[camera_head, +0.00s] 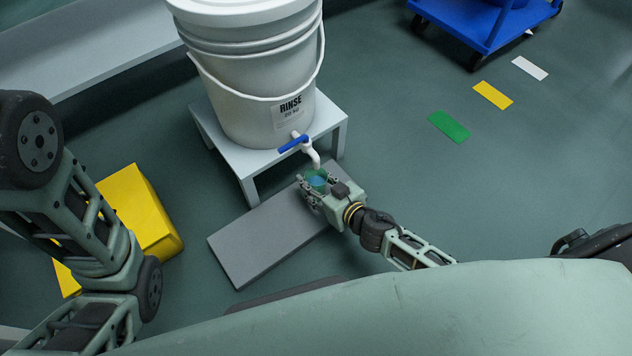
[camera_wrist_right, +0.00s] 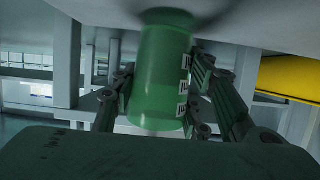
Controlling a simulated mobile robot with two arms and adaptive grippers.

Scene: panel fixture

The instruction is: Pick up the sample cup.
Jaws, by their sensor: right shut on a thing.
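My right gripper (camera_head: 316,188) is shut on the cup. In the right wrist view the cup (camera_wrist_right: 160,80) stands upright between the fingers (camera_wrist_right: 165,105), with white marks on its side. The bucket's tap (camera_head: 307,147) has a blue lever and a white spout just above the cup. My left arm shows at the left of the head view, but its gripper is not in view.
The bucket stands on a small white table (camera_head: 245,162). A grey slab (camera_head: 265,240) lies on the floor below the cup. A yellow block (camera_head: 145,215) is at the left. A blue wheeled cart (camera_head: 485,22) stands at the top right.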

